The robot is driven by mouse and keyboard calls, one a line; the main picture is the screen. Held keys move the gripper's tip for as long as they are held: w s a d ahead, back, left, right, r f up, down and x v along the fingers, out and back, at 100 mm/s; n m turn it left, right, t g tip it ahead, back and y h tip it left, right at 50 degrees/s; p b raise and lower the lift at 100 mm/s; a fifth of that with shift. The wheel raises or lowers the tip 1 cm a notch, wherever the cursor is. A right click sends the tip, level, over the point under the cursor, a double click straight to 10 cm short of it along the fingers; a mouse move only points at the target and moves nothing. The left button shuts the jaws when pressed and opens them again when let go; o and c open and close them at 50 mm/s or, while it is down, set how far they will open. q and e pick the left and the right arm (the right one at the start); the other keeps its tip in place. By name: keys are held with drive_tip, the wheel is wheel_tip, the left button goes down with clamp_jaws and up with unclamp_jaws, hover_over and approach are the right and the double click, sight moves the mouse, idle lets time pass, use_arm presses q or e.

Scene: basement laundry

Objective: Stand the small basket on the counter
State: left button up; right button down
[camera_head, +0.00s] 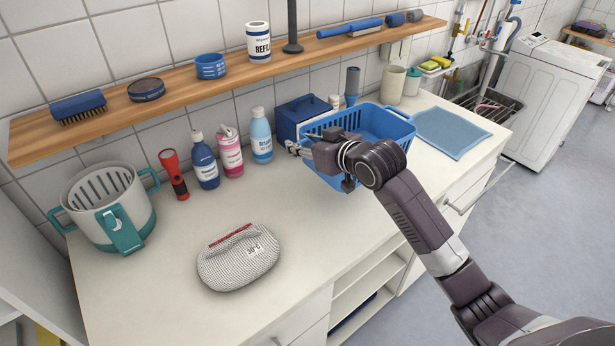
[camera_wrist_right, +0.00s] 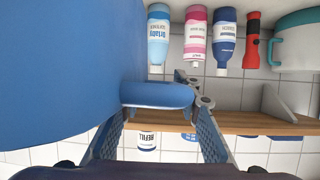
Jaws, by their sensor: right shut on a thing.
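The small blue basket (camera_head: 384,121) is upright at the counter's right half, beside the blue box. In the right wrist view the basket (camera_wrist_right: 62,70) fills the left side, very close. My right gripper (camera_head: 298,148) is at the basket's near left corner, its arm crossing in front of the near wall. In the right wrist view its fingers (camera_wrist_right: 166,105) are on either side of a blue rim or handle piece, shut on it. The arm hides part of the basket's near wall and base, so I cannot tell whether it touches the counter (camera_head: 145,290). My left gripper is not in view.
A blue mat (camera_head: 450,132) lies right of the basket. A dark blue box (camera_head: 299,115) and bottles (camera_head: 261,136) stand behind and left. A grey pouch (camera_head: 238,258) and a pail (camera_head: 110,210) are further left. A wooden shelf (camera_head: 185,92) runs above. The front middle counter is clear.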

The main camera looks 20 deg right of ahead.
drive_tip(key=shift+w+a+f+p, duration=0.1)
drive_tip(key=shift+f+p, duration=0.5)
drive_tip(key=shift+f, duration=5.45)
drive_tip(key=c, duration=1.4)
unclamp_jaws()
drive_tip(key=shift+f, duration=0.1)
drive_tip(key=shift+c, duration=0.2)
drive_tip(key=b+v, duration=0.1)
drive_tip(key=v, duration=1.1)
